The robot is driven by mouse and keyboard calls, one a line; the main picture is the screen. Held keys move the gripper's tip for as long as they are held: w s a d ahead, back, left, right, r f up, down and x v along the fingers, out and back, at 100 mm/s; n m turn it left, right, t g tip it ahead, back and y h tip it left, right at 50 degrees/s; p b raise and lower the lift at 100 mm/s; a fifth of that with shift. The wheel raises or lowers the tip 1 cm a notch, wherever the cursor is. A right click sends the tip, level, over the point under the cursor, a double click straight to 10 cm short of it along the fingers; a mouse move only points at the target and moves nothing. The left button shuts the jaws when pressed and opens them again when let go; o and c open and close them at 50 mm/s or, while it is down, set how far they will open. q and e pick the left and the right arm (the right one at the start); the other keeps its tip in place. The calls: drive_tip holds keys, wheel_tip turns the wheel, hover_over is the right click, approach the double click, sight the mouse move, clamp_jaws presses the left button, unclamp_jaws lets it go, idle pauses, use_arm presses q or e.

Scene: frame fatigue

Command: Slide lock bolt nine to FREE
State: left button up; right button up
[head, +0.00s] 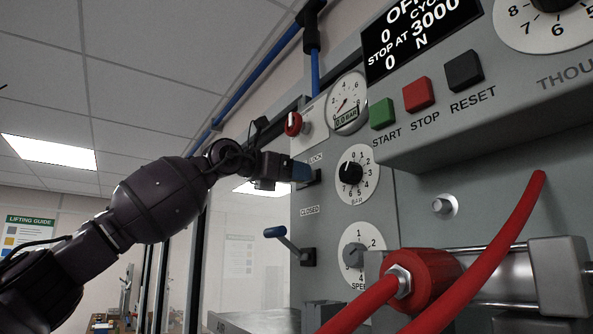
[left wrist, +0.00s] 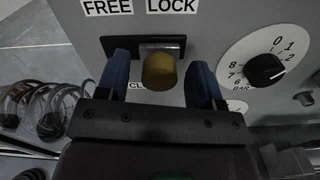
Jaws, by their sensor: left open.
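The lock bolt shows in the left wrist view as a round brass-yellow knob (left wrist: 159,72) on a pale metal stem. It stands in a dark slot plate (left wrist: 120,45) at the right end, under the LOCK label (left wrist: 172,6); the FREE label (left wrist: 108,7) is to the left. No number nine is readable. My left gripper (left wrist: 161,80) is open, its blue fingers on either side of the knob, with visible gaps to both. In the head view my left gripper (head: 300,172) is at the panel beside the LOCK label, and hides the knob. My right gripper is not in view.
A blue-handled lever (head: 277,232) is below, near the CLOSED label. A BAR dial (head: 351,173) is right of the slot. A red knob (head: 292,124) and gauge (head: 346,100) are above. Red hoses (head: 470,270) cross the lower right. Open room is left of the panel.

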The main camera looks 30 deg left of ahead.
use_arm(q)
drive_tip(key=shift+w+d, duration=0.15)
drive_tip(key=shift+w, duration=0.35)
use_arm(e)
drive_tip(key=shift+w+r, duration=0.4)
use_arm(q)
clamp_jaws()
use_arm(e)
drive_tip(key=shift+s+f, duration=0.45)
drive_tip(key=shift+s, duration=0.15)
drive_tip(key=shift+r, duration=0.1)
use_arm(q)
drive_tip(key=shift+w+a, duration=0.1)
drive_tip(key=shift+a, duration=0.3)
drive_tip(key=a, duration=0.1)
drive_tip(key=w+a+p, duration=0.1)
drive_tip(key=a, duration=0.1)
drive_tip(key=shift+r, duration=0.1)
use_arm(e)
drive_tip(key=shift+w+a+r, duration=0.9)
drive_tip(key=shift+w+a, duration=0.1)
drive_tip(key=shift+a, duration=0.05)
